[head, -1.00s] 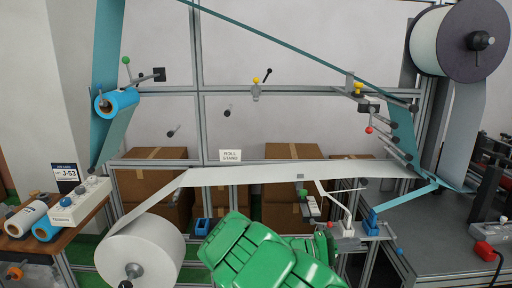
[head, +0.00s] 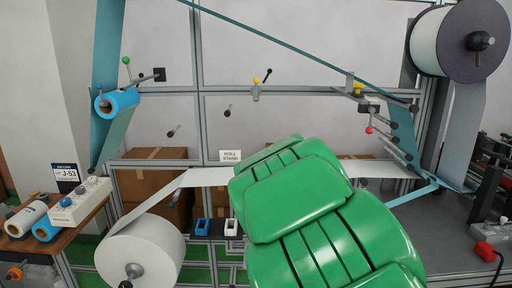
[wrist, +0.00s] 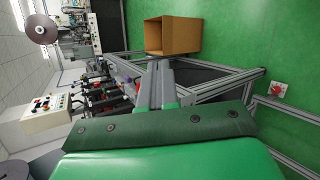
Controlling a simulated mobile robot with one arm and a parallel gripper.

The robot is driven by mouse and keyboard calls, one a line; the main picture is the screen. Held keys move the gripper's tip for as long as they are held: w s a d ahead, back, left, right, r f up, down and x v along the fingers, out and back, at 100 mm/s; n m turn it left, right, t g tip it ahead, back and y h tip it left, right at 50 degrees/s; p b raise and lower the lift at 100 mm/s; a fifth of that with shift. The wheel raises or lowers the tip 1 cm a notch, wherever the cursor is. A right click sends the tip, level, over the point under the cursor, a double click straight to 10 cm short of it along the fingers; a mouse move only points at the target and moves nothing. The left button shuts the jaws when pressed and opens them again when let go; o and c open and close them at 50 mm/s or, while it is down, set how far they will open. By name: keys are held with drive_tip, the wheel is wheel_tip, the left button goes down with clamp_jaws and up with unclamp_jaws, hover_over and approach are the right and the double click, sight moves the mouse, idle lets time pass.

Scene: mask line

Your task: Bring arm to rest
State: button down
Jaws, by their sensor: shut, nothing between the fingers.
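My green arm (head: 300,205) rises across the lower middle of the head view. It hides part of the white web (head: 205,177) and the small parts right of centre. My gripper (wrist: 159,72) shows in the wrist view as two grey fingers close together with nothing between them. It points out over the line's frame and the green floor. The gripper itself is not visible in the head view.
A white roll (head: 143,253) stands at lower left, and a large dark-flanged roll (head: 460,42) at upper right. Cardboard boxes (head: 150,190) stand behind the frame. An open box (wrist: 172,37) sits on the floor.

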drive_tip(key=s+a+n+t+y, duration=0.35)
drive_tip(key=s+a+y, duration=0.65)
drive_tip(key=a, duration=0.4)
drive_tip(key=s+a+m+g+y, duration=0.1)
drive_tip(key=s+a+m, duration=0.1)
drive_tip(key=s, duration=1)
drive_tip(key=shift+s+a+r+m, duration=0.35)
drive_tip(key=shift+r+m, duration=0.05)
drive_tip(key=shift+m, duration=0.35)
